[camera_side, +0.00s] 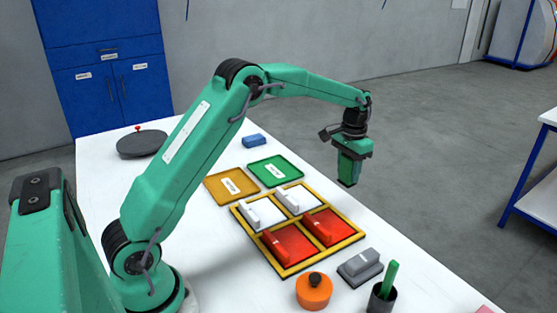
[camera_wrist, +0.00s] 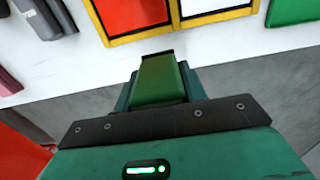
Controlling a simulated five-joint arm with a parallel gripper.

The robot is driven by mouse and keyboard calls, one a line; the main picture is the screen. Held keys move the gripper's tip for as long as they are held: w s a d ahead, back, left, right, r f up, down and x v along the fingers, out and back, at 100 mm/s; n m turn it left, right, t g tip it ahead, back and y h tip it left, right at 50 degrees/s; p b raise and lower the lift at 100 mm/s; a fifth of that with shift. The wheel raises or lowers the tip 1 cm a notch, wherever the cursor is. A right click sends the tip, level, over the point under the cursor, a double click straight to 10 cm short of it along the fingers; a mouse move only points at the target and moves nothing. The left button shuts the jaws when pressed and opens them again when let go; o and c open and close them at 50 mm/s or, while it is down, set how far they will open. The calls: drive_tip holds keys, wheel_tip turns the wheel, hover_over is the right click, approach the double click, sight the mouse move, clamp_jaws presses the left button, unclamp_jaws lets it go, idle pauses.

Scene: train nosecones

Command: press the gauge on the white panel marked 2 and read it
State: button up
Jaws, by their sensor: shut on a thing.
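My gripper (camera_side: 352,160) is shut on a green block (camera_side: 348,172) with a dark end, pointing down. In the wrist view the green block (camera_wrist: 160,80) juts out ahead of my gripper's dark plate. I cannot tell whether it is the gauge. It hangs clear of the panels, to their right in the side view, near the table's far edge. Two white panels, left (camera_side: 267,217) and right (camera_side: 304,199), sit in the back row of a yellow frame (camera_side: 346,242), each with a white raised bar. Their numbers are not legible. One white panel (camera_wrist: 205,7) shows in the wrist view.
Two red panels (camera_side: 295,250) fill the frame's front row. A yellow tray (camera_side: 213,183) and green tray (camera_side: 258,168) lie behind it. An orange pot (camera_side: 313,292), grey block (camera_side: 360,268) and dark cup (camera_side: 380,303) stand in front. A blue block (camera_side: 254,141) lies further back.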

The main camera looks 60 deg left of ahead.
drive_tip(key=shift+s+a, duration=0.1)
drive_tip(key=shift+s+a, duration=0.45)
drive_tip(key=shift+a, duration=0.05)
drive_tip(key=s+a+f+n, duration=0.1)
drive_tip(key=s+a+n, duration=0.2)
drive_tip(key=s, duration=0.6)
drive_tip(key=s+a+f+n, duration=0.1)
drive_tip(key=s+a+n, duration=0.2)
drive_tip(key=s+a, duration=0.4)
drive_tip(key=shift+s+f, duration=0.15)
drive_tip(key=shift+s, duration=1.5)
drive_tip(key=shift+f, duration=0.15)
drive_tip(key=shift+f, duration=2.85)
drive_tip(key=shift+f, duration=0.6)
drive_tip(key=shift+r, duration=0.15)
